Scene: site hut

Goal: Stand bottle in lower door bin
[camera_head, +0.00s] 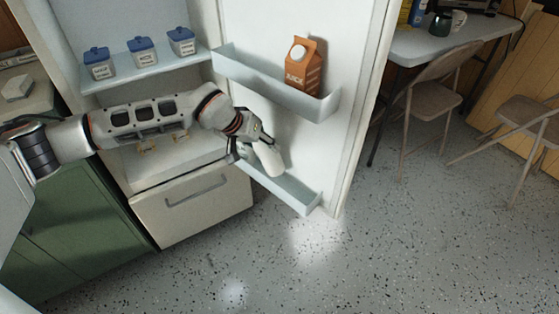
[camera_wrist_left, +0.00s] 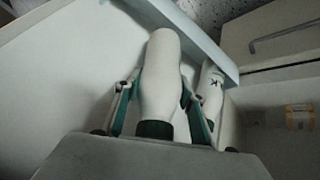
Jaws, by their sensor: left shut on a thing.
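A white bottle (camera_head: 268,158) is held in my left gripper (camera_head: 257,143) at the door's lower bin. In the left wrist view the bottle (camera_wrist_left: 160,85) lies between the two fingers of my left gripper (camera_wrist_left: 158,100), its dark green end towards the palm. In the head view the bottle is tilted, its free end low and to the right. The lower door bin (camera_head: 297,192) is below and around that end; I cannot tell whether they touch. Its wall also shows in the left wrist view (camera_wrist_left: 205,42). My right gripper is not in view.
A second white container with dark lettering (camera_wrist_left: 212,88) stands beside the held bottle. An orange juice carton (camera_head: 304,66) is in the upper door bin (camera_head: 322,107), above my gripper. Blue-lidded jars (camera_head: 142,50) stand on a fridge shelf. A drawer (camera_head: 195,205) is left of the lower bin.

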